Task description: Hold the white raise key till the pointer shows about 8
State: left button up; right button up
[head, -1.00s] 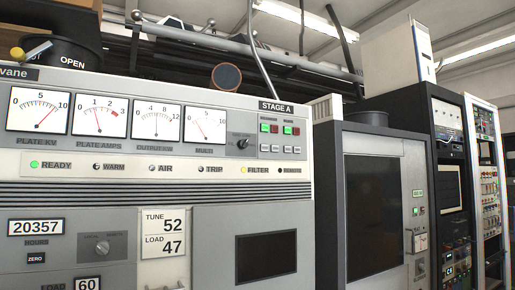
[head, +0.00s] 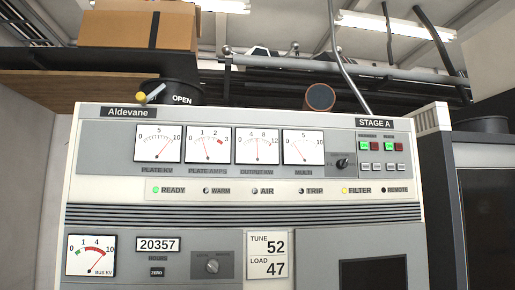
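The grey Aldevane transmitter cabinet (head: 320,212) faces me. Under its STAGE A label, small pale keys (head: 377,167) sit in a row below green and red lit buttons (head: 377,146). Their lettering is too small to read, so I cannot tell which is the raise key. The plate kV meter (head: 158,143) has its pointer in the upper part of a 0 to 10 scale. The output kW meter (head: 257,145) has its pointer near mid scale. The multi meter (head: 303,146) has its pointer left of the middle. Neither gripper shows.
A bus kV meter (head: 91,255) and a knob (head: 212,265) sit lower on the cabinet. A dark cabinet (head: 483,200) stands to the right.

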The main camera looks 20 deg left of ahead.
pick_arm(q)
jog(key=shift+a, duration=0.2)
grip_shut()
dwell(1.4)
